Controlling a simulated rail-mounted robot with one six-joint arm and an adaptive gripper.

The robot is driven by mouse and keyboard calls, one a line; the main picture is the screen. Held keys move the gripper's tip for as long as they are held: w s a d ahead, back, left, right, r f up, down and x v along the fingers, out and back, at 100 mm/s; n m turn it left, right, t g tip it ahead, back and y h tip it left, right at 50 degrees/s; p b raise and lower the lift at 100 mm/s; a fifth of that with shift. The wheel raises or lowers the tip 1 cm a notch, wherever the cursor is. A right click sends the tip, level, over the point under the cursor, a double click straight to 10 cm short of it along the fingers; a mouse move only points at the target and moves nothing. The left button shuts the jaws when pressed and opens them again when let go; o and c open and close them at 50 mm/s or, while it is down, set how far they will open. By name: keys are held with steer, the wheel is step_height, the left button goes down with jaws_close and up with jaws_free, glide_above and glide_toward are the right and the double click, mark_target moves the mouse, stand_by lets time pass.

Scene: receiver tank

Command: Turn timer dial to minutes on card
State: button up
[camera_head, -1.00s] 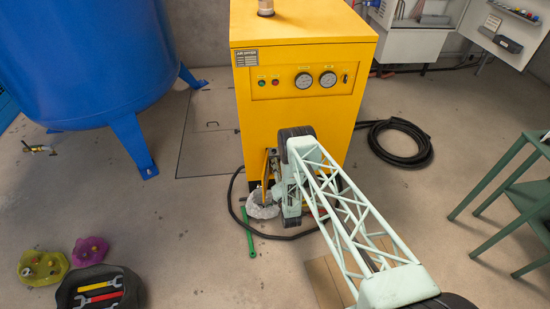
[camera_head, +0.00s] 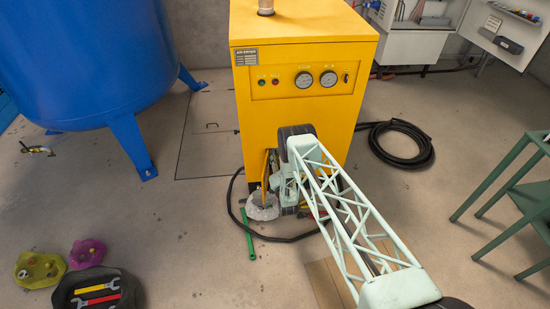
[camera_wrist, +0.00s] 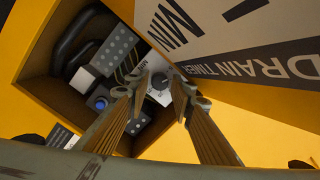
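The timer dial (camera_wrist: 158,82) shows in the wrist view as a small dark knob on a light plate inside an open bay of the yellow cabinet (camera_head: 300,120). My gripper (camera_wrist: 164,90) is open, its two ribbed fingers pointing into the bay. The fingertips lie on either side of the dial in the picture; I cannot tell whether they touch it. The card (camera_wrist: 240,40) is at the upper right, reading "DRAIN TIMER" and "MIN"; its number is cut off. In the head view my arm hides the dial and card.
Inside the bay are a blue button (camera_wrist: 101,103), black hoses (camera_wrist: 75,40) and a grey perforated block (camera_wrist: 117,50). The bay walls are close around my fingers. A grey lump (camera_head: 262,207), a green tool (camera_head: 249,237) and a black hose (camera_head: 290,238) lie on the floor.

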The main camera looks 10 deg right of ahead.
steer(key=shift+c, duration=0.7)
steer(key=c, duration=0.4)
steer(key=shift+n, duration=0.8)
steer(key=o, duration=0.5)
steer(key=shift+o, duration=0.2)
steer(key=shift+s, duration=0.1)
steer(key=s, duration=1.2)
